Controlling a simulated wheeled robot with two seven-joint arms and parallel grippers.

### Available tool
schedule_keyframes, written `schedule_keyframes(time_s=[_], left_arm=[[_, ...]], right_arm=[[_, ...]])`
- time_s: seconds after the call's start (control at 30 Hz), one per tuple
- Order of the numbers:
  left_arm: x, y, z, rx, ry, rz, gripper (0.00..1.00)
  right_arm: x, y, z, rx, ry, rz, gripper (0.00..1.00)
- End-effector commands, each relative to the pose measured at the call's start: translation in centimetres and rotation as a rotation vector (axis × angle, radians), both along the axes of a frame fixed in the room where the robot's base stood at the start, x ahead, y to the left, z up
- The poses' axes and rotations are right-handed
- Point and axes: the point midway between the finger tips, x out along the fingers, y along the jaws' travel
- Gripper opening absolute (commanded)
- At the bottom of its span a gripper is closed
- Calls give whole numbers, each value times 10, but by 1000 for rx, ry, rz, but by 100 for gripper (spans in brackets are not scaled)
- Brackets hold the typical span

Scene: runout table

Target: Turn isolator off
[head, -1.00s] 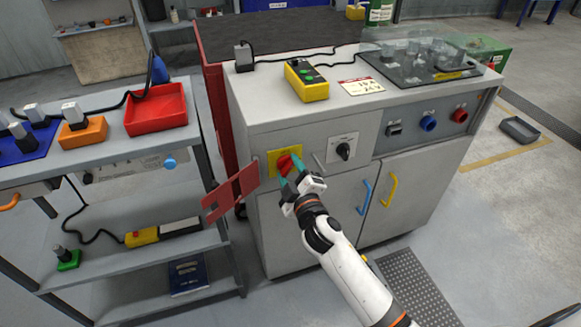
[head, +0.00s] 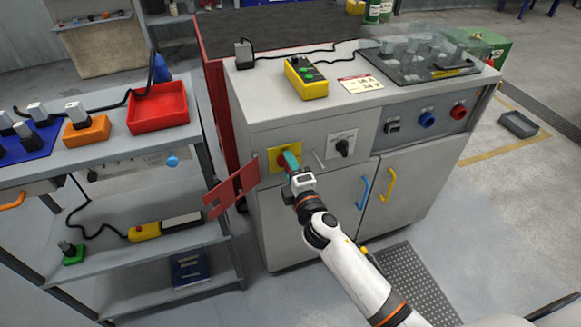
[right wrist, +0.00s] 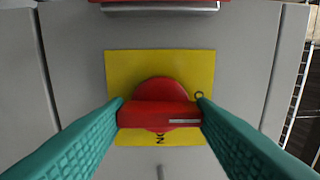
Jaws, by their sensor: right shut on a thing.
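The isolator is a red round knob with a raised red bar handle (right wrist: 158,115) on a square yellow plate (right wrist: 160,65) on the front of the grey cabinet. In the head view its yellow plate (head: 273,153) shows, but the knob is mostly behind my gripper. My right gripper (head: 290,160) is at the knob. In the right wrist view its teal fingers (right wrist: 160,113) are shut on the two ends of the bar. A pale line marks the bar's right end. Rotated lettering shows below the knob and one letter at upper right; the fingers may hide more. My left gripper is not in view.
A slotted red flap (head: 232,190) sticks out left of the isolator. A thin metal lever (head: 319,160) and a black rotary switch (head: 343,147) are to its right. Blue (head: 363,192) and yellow (head: 386,187) door handles lie below. A shelf unit (head: 150,262) stands left.

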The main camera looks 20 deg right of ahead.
Motion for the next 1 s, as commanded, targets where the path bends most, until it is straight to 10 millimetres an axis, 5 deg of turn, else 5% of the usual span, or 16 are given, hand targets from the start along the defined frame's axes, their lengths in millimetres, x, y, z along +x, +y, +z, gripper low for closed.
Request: schedule_keyframes(time_s=[0.4, 0.43, 0.53, 0.87, 1.0], left_arm=[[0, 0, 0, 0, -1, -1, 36], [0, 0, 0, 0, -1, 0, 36], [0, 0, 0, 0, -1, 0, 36], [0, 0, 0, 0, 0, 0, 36], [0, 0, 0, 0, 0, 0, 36]], right_arm=[[0, 1, -1, -5, 1, 3, 27], [0, 1, -1, -5, 1, 3, 55], [0, 1, -1, -4, 1, 2, 71], [-3, 0, -1, -4, 1, 1, 72], [-19, 0, -2, -4, 3, 1, 72]])
